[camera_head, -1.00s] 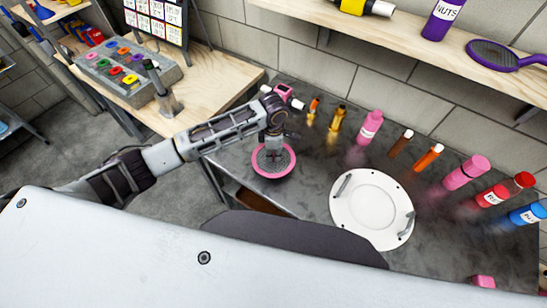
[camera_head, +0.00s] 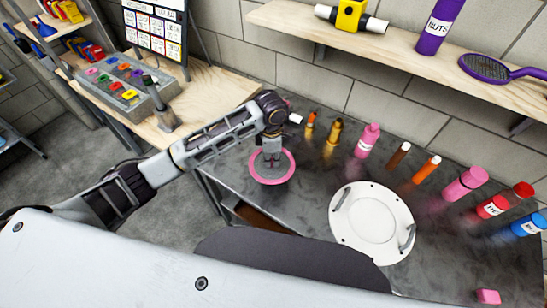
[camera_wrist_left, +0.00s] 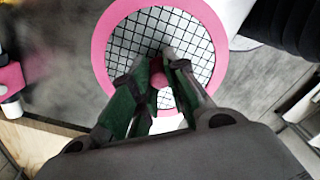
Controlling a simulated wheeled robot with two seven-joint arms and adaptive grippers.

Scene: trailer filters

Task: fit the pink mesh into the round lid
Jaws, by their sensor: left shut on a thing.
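The pink mesh (camera_head: 289,174) is a round dark grid in a pink rim, lying flat at the bench's left end in the head view. In the left wrist view the mesh (camera_wrist_left: 104,48) has a small pink knob at its middle. My left gripper (camera_head: 271,160) comes down over its middle, and its fingers (camera_wrist_left: 162,78) are shut on that knob. The round lid (camera_head: 368,220) is a white disc with two grey handles, lying on the bench to the right of the mesh, apart from it. My right gripper is out of view.
Several bottles and tubes, among them a pink bottle (camera_head: 367,141), line the back of the dark bench (camera_head: 315,185). A wooden shelf (camera_head: 400,55) hangs above them. The bench between mesh and lid is clear. A small pink block (camera_head: 488,297) lies at lower right.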

